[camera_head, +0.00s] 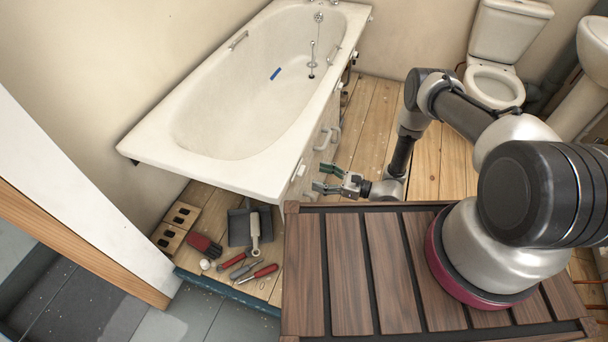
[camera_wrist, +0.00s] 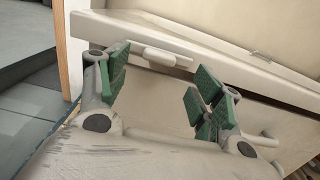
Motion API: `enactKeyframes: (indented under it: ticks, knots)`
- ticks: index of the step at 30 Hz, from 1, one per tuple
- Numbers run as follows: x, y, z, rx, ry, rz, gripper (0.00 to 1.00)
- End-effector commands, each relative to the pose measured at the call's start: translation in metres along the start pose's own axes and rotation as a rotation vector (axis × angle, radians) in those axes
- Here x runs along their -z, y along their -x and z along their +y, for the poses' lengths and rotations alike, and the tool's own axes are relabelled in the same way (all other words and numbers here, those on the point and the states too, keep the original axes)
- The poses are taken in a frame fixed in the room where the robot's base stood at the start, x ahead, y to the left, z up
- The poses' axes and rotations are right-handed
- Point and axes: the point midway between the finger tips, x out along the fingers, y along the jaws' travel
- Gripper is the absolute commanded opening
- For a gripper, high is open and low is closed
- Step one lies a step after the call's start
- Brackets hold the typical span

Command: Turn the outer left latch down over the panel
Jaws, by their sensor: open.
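The bath panel (camera_wrist: 165,110) is a pale board under the rim of the white bathtub (camera_head: 185,155). A small white latch (camera_wrist: 165,57) sits just below the rim in the wrist view, lying roughly along it rather than pointing down. It also shows as a small pale piece at the near end of the tub's side in the head view (camera_head: 299,169). My gripper (camera_head: 324,178) is open and empty beside this near end. In the wrist view its green-padded fingers (camera_wrist: 158,88) are spread wide, with the latch beyond and between them, apart from both.
Pale handles (camera_head: 328,138) stick out from the panel. Tools, including a red-handled screwdriver (camera_head: 258,273), and a dark dustpan (camera_head: 239,227) lie on the boards below the tub. A slatted wooden top (camera_head: 345,270) is in front. A toilet (camera_head: 494,86) stands at the back right.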

Motion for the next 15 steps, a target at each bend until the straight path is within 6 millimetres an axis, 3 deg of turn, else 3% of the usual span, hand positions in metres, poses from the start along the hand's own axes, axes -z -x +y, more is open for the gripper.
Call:
enactKeyframes:
  ticks: [9, 15]
  knots:
    - [0.000, -0.051, 0.001, -0.006, 0.002, 0.001, 0.66]
    - [0.000, -0.063, 0.001, -0.004, -0.001, 0.001, 0.66]
